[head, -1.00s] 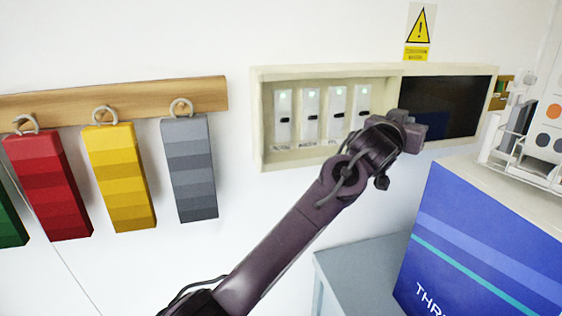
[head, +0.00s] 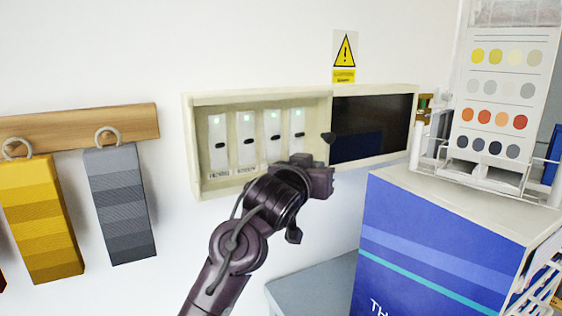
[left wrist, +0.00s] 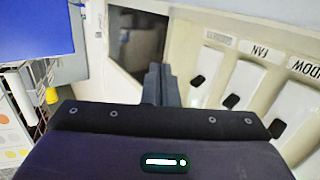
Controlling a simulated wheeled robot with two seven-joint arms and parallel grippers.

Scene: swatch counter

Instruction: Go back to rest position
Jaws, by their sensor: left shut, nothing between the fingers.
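My left gripper (head: 320,178) is in front of the lower right part of an open cream switch box in the head view. Its fingers (left wrist: 161,84) are pressed together and empty in the left wrist view. The box (head: 258,96) holds a row of several white switches (head: 246,138) with green lights. A dark panel (head: 372,128) fills the box's right half. In the left wrist view the switches (left wrist: 245,85) and their labels, one reading FAN, show upside down to the right of the fingers. I cannot tell whether the gripper touches the box. My right gripper is not in view.
Yellow (head: 42,218) and grey (head: 120,205) swatch strips hang from a wooden rail (head: 75,128) at left. A blue box (head: 430,250) stands at right, with a wire rack and colour card (head: 500,90) above. A yellow warning sign (head: 344,55) is on the wall.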

